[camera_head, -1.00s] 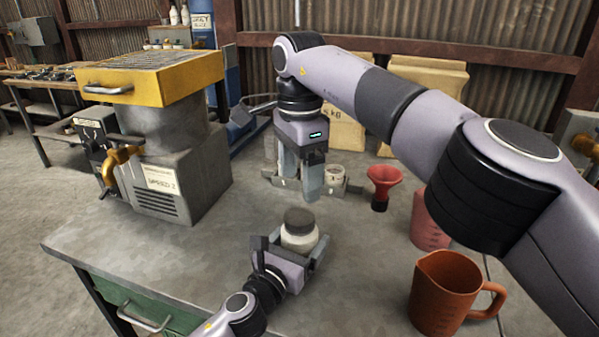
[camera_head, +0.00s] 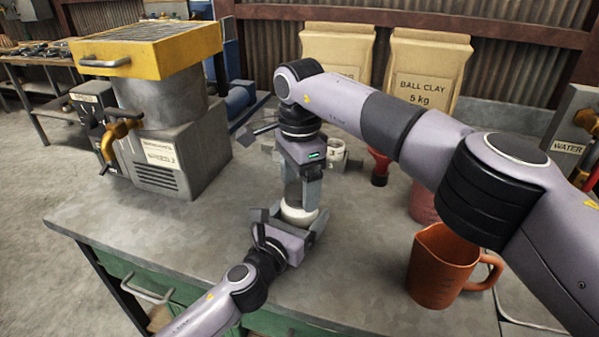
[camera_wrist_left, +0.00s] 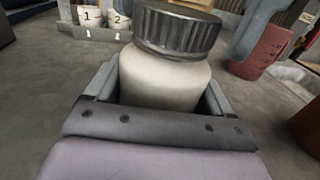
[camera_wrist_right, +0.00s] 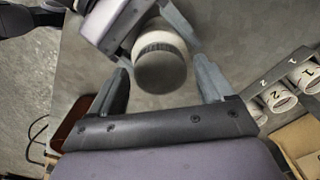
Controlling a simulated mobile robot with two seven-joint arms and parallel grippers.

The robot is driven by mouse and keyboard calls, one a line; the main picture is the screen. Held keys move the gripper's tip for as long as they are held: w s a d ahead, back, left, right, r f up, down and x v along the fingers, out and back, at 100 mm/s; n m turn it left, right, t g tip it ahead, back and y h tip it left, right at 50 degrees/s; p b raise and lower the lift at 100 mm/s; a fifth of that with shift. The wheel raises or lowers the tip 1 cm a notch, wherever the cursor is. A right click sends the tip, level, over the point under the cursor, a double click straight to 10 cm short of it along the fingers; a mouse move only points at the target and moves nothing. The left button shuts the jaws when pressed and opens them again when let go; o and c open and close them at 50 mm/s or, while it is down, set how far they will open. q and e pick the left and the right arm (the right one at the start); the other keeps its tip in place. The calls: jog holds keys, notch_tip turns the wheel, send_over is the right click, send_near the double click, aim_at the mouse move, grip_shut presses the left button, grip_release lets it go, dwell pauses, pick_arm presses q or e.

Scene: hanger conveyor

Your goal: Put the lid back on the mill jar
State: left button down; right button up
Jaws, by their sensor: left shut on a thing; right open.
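The pale mill jar (camera_head: 299,214) stands upright above the bench top between the fingers of my left gripper (camera_wrist_left: 158,92), which is shut on its body. The dark ribbed lid (camera_wrist_left: 176,30) sits on the jar's mouth; I cannot tell how tight it is. My right gripper (camera_head: 303,186) is open and points down over the jar. In the right wrist view the lid (camera_wrist_right: 161,70) lies between and beyond its two parted fingers, with gaps on both sides. In the head view the right gripper mostly hides the lid.
A grey rack with numbered white cups (camera_wrist_left: 90,17) stands behind. A red funnel (camera_head: 379,167) and an orange jug (camera_head: 440,266) are to the right. The yellow-topped machine (camera_head: 150,60) is at left. The bench front left is clear.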

jog(key=c, duration=1.1)
jog(key=m, duration=0.8)
jog(key=shift+m, duration=0.4)
jog(key=m, duration=0.4)
jog(key=shift+m, duration=0.3)
jog(key=m, duration=0.4)
jog(key=shift+m, duration=0.3)
jog(key=o, duration=1.3)
notch_tip(320, 180, up, 7)
jog(key=shift+r, duration=0.2)
